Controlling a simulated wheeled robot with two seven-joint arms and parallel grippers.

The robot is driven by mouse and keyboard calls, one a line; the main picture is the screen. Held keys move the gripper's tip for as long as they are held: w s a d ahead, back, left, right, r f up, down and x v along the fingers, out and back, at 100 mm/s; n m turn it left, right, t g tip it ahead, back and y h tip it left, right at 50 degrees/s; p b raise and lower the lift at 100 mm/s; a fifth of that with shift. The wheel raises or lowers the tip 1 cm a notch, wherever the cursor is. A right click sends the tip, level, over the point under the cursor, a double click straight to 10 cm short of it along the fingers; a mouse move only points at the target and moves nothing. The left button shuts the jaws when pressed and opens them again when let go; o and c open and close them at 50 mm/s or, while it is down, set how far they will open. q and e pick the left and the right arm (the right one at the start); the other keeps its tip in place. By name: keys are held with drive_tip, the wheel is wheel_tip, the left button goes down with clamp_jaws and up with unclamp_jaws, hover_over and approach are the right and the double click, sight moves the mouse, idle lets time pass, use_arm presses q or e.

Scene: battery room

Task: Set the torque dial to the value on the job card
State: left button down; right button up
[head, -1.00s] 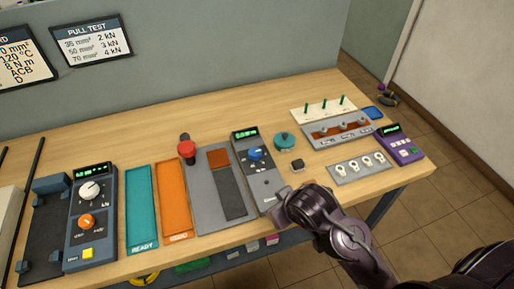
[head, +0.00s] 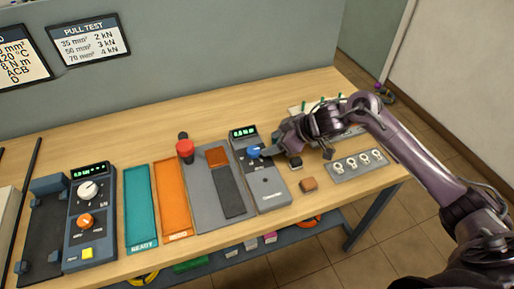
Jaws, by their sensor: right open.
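The blue torque dial (head: 254,152) sits on a grey-blue unit (head: 270,190) with a lit green display (head: 243,132); its digits are too small to read surely. My right gripper (head: 264,152) is open, with its fingertips at the right side of the dial. I cannot tell whether they touch it. My left gripper is not in view.
Left of the dial unit stand a grey plate with a red knob (head: 185,147), an orange tray (head: 172,200), a teal tray (head: 140,205) and a unit with white and orange knobs (head: 88,215).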

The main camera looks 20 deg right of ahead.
sight(253, 150)
drive_tip(key=p+x, duration=0.1)
drive_tip(key=x, duration=0.6)
drive_tip(key=shift+w+a+f, duration=0.1)
drive_tip(key=shift+a+f, duration=0.15)
drive_tip(key=c, duration=1)
drive_tip(key=shift+r, duration=0.1)
